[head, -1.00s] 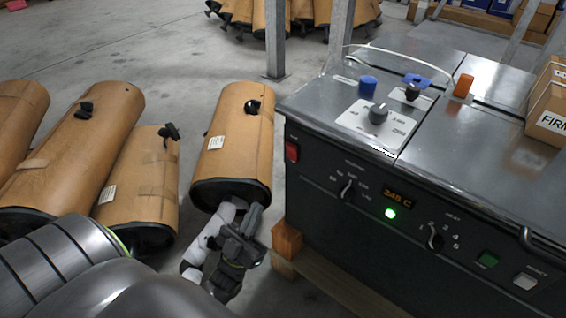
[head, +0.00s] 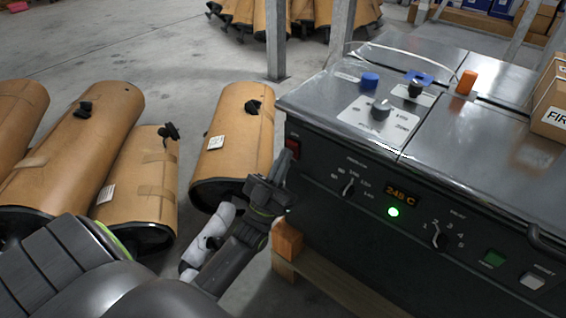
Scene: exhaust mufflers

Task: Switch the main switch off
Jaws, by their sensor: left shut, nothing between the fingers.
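The red rocker switch (head: 293,149) sits at the upper left of the dark machine's front panel (head: 335,240). The small label beside it is too small to read. My left gripper (head: 283,166) is shut and empty, with its fingertips pointing up just below and left of the red switch. In this view the tips lie very close to the switch's lower edge; I cannot tell whether they touch it. The display (head: 401,194) reads 245 C and the green lamp (head: 393,212) is lit. My right gripper is not in view.
Wrapped mufflers (head: 235,135) lie on the floor at left.

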